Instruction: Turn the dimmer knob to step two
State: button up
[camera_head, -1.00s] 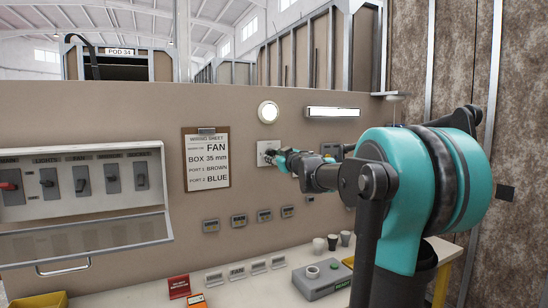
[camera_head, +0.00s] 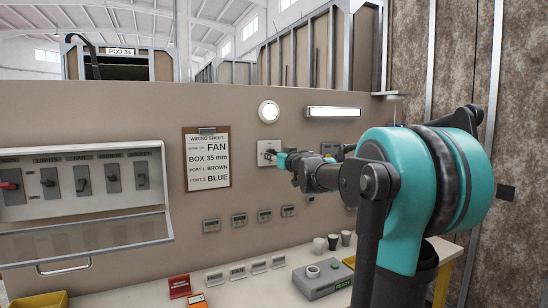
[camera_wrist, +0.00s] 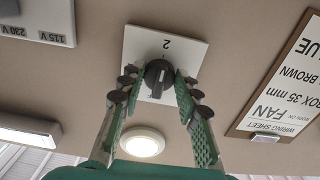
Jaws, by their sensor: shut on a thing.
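The dimmer knob (camera_wrist: 158,78) is black and round-edged, on a white square plate (camera_wrist: 190,53) on the wall. A dark "2" is printed on the plate, and the knob's grip ridge points roughly toward it; its exact setting is hard to read. My gripper (camera_wrist: 157,82) has green padded fingers on both sides of the knob and is shut on it. In the head view the plate (camera_head: 265,149) is partly hidden behind my gripper (camera_head: 278,158), which reaches it from the right. The knob itself is hard to make out there.
A round lit lamp (camera_head: 269,111) and a bar light (camera_head: 333,112) are above the plate. A wiring-sheet clipboard (camera_head: 207,159) hangs to its left. A switch panel (camera_head: 84,185) is farther left. Cups and a grey box (camera_head: 322,280) stand on the counter below.

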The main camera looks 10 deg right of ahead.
jog(key=o, duration=1.2)
jog(key=shift+c, duration=0.2)
jog(key=v, duration=1.2)
